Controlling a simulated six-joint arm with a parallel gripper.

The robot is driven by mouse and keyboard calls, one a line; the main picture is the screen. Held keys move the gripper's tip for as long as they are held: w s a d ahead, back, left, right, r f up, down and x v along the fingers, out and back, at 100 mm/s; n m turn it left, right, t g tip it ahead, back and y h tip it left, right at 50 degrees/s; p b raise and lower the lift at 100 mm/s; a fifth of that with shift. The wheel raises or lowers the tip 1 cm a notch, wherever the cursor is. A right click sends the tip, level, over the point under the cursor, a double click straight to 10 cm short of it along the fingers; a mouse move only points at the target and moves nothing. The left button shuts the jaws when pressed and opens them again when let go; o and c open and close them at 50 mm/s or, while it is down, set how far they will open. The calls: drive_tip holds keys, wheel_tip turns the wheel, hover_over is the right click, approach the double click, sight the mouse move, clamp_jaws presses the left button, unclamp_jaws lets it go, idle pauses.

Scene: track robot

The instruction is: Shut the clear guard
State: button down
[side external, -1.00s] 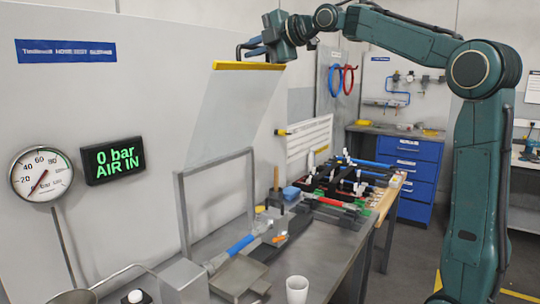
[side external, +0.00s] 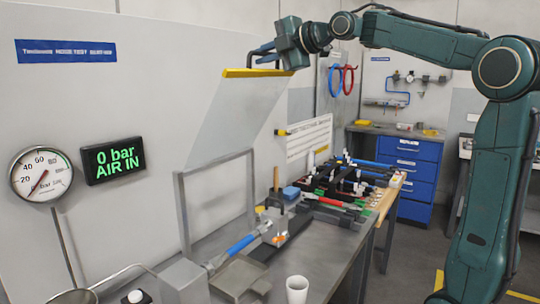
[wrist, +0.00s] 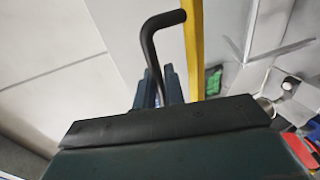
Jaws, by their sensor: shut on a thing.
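The clear guard (side external: 228,112) is a see-through panel with a yellow strip (side external: 250,73) along its top edge. It stands raised and tilted over the grey metal frame (side external: 217,160) on the bench. My gripper (side external: 268,53) is at the right end of the yellow strip, shut on the guard's dark handle. In the wrist view the bent black handle (wrist: 149,47) runs in between my fingers (wrist: 160,90), beside the yellow strip (wrist: 194,45). The finger contact is partly hidden by my gripper body.
A hose with a blue sleeve (side external: 241,244) and a metal tray (side external: 238,277) lie on the bench near the frame. A white cup (side external: 297,288) stands at the front. The display (side external: 114,160) reads 0 bar AIR IN. A rack of parts (side external: 350,180) is farther back.

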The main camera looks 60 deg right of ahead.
drive_tip(key=shift+s+f, duration=0.45)
drive_tip(key=shift+s, duration=0.25)
drive_tip(key=shift+s+f, duration=0.4)
drive_tip(key=shift+s, duration=0.25)
drive_tip(key=shift+s+f, duration=0.1)
drive_tip(key=s+f, duration=0.4)
drive_tip(key=s, duration=0.1)
drive_tip(key=shift+f, duration=0.15)
idle(0.5)
drive_tip(key=s+f, duration=0.4)
drive_tip(key=f, duration=0.1)
drive_tip(key=shift+f, duration=0.15)
idle(0.6)
drive_tip(key=shift+s, duration=0.1)
